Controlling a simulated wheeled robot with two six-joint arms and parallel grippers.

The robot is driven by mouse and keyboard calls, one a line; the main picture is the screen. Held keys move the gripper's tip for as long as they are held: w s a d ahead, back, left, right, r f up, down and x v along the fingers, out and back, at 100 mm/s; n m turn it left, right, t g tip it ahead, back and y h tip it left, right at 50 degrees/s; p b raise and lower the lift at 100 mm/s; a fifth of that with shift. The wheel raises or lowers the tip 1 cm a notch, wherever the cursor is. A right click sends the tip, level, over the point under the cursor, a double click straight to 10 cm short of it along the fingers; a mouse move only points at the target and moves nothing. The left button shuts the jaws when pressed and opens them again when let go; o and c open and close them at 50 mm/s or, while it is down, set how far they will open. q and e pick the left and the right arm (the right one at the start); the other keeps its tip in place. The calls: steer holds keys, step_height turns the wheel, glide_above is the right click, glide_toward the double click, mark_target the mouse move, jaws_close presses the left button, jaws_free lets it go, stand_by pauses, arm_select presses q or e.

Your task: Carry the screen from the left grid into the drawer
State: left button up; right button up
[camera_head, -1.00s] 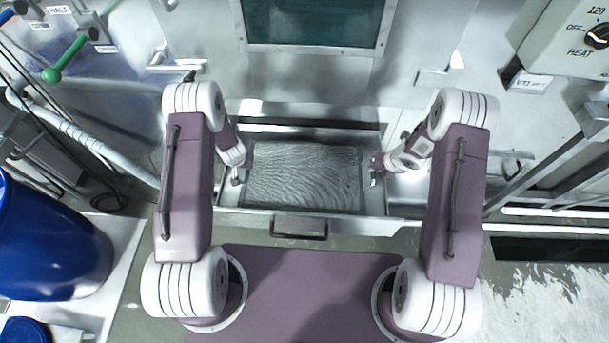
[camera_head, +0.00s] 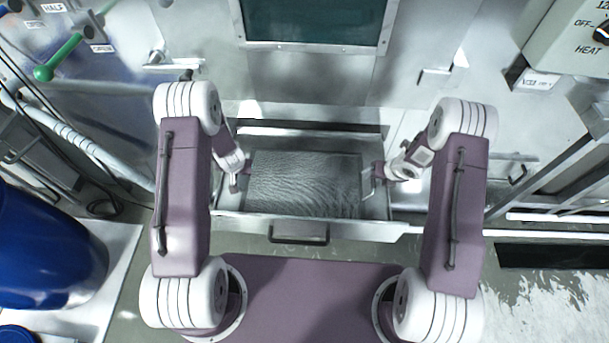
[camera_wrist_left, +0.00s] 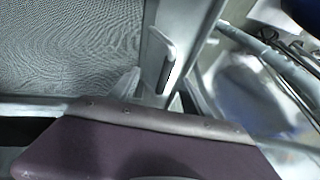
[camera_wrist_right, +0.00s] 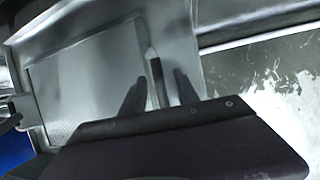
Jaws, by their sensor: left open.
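The screen (camera_head: 305,183) is a grey, finely rippled mesh panel. It lies flat inside the open drawer (camera_head: 345,229), between my two grippers. It also shows at the upper left of the left wrist view (camera_wrist_left: 65,50) and as a pale panel in the right wrist view (camera_wrist_right: 85,80). My left gripper (camera_head: 240,178) is open at the screen's left side. My right gripper (camera_head: 373,176) is at its right side, its fingers apart beside an upright handle (camera_wrist_right: 157,78). I cannot tell whether either gripper touches the screen.
The drawer's dark front handle (camera_head: 298,232) faces me. A metal wall with a dark window (camera_head: 312,22) stands behind. A blue barrel (camera_head: 40,250) is at left, a heat control box (camera_head: 580,40) at upper right. Wet floor (camera_head: 545,290) lies at lower right.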

arm_select(q)
steer(key=v, duration=0.8)
arm_select(e)
steer(key=v, duration=1.2)
arm_select(q)
steer(key=shift+s+r, duration=0.1)
steer(key=shift+r, duration=0.1)
